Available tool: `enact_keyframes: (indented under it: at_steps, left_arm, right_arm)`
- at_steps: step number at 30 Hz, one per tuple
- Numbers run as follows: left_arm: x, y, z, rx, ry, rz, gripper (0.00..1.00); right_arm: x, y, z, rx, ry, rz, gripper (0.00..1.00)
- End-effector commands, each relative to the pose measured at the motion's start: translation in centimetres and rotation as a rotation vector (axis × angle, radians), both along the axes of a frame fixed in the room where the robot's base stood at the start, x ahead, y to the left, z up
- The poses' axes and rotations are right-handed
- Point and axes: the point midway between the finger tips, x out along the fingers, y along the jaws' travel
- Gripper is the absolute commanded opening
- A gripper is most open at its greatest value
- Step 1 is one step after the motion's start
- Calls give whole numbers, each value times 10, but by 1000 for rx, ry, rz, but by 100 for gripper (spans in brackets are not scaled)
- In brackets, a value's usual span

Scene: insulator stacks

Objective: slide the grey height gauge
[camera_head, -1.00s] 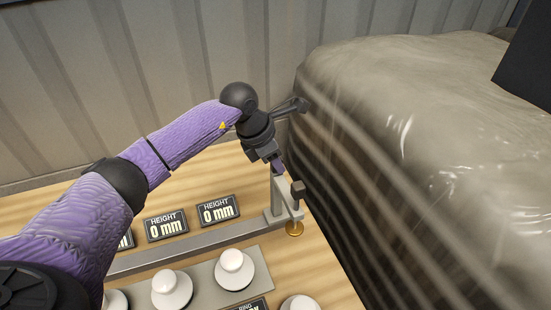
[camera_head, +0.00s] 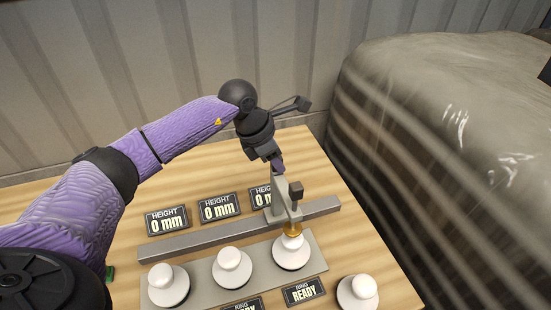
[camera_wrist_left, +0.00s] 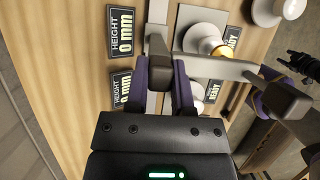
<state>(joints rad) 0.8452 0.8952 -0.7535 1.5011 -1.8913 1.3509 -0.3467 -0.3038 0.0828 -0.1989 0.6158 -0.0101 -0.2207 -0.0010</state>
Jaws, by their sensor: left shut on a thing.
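The grey height gauge (camera_head: 279,200) stands upright on a long grey rail (camera_head: 215,236). Its side arm carries a dark block (camera_head: 296,189) and a brass tip (camera_head: 292,229) over the rightmost white insulator (camera_head: 291,252) on the grey plate. I cannot tell whether the tip touches it. My left gripper (camera_head: 278,166) is shut on the top of the gauge's post. In the left wrist view its purple fingers (camera_wrist_left: 171,88) close around the post, partly hiding the grip. The brass tip also shows there (camera_wrist_left: 222,49).
Two more white insulators (camera_head: 232,268) stand on the plate (camera_head: 205,274), and another (camera_head: 358,292) stands off its right end. Height signs (camera_head: 219,207) reading 0 mm line the back; a READY sign (camera_head: 303,291) is in front. A wrapped bulky load (camera_head: 450,150) stands right of the table.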

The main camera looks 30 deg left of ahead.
Motion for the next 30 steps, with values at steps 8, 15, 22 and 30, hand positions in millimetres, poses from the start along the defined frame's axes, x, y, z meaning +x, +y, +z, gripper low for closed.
enact_keyframes:
  at_steps: [8, 15, 22, 30]
  left_arm:
    - [1, 0, 2, 0, -4, 1, 0]
    - [0, 0, 1, 0, -3, 1, 65]
    - [0, 1, 3, 1, -2, 1, 65]
    - [-17, 17, 59, 3, -7, 3, 65]
  right_arm:
    - [3, 0, 0, 0, -5, -1, 59]
    - [4, -3, 0, -6, -6, 1, 59]
    - [4, -7, 0, -11, -8, 2, 59]
    - [4, -6, 0, -9, -7, 1, 59]
